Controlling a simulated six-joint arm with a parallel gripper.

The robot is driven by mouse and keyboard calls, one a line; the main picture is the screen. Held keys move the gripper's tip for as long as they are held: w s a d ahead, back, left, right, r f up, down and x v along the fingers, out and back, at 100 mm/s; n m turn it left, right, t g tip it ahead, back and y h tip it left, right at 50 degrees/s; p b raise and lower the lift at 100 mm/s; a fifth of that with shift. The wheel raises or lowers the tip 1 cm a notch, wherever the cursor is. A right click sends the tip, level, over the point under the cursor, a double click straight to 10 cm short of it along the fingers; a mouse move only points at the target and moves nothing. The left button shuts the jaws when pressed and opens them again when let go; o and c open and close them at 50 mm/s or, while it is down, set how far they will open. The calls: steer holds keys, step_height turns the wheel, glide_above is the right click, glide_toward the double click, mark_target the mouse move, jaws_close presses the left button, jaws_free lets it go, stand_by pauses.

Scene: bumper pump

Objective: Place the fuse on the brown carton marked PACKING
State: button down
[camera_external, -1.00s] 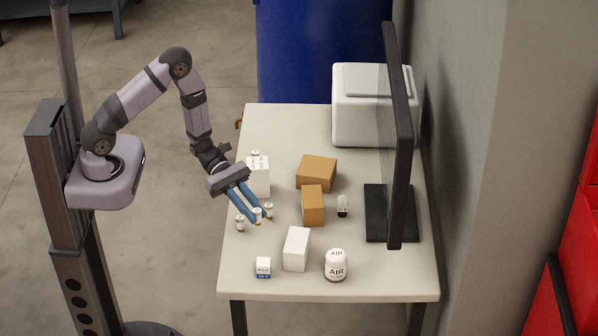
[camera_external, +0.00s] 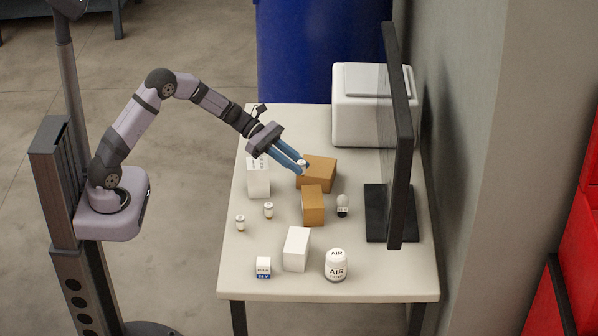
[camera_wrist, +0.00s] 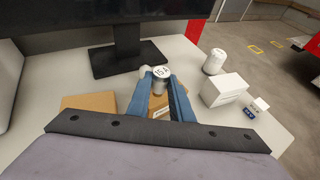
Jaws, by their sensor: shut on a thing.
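My gripper (camera_external: 302,163) has two blue fingers shut on a small white-topped fuse (camera_wrist: 160,73) with dark print on its cap. In the external view the fuse (camera_external: 302,162) appears in front of the back brown carton (camera_external: 322,174); I cannot tell whether it touches it. A second brown carton (camera_external: 312,207) stands just nearer the camera. In the wrist view one brown carton (camera_wrist: 90,102) lies left of the fingers, and another (camera_wrist: 160,106) shows partly between them. I cannot read PACKING on either carton.
Two similar small fuses stand on the table, one at left (camera_external: 240,223) and one nearer the cartons (camera_external: 268,210). White boxes (camera_external: 258,180) (camera_external: 297,249), a small blue-white box (camera_external: 263,267), an AIR canister (camera_external: 336,265), a dark-and-white item (camera_external: 342,206) and a monitor (camera_external: 397,140) stand around.

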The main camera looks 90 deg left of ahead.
steer(key=w+a+r+n+t+y, duration=0.1)
steer(key=w+a+r+n+y, duration=0.1)
steer(key=w+a+r, duration=0.3)
steer(key=n+t+y, duration=0.1)
steer(key=n+y, duration=0.3)
steer(key=y, duration=0.1)
glide_above(311, 166)
steer(key=shift+f, duration=0.45)
steer(key=shift+f+p, duration=0.3)
steer(key=shift+f, duration=4.7)
steer(key=shift+f, duration=0.2)
steer(key=c, duration=1.6)
jaws_free()
steer(key=shift+r, duration=0.2)
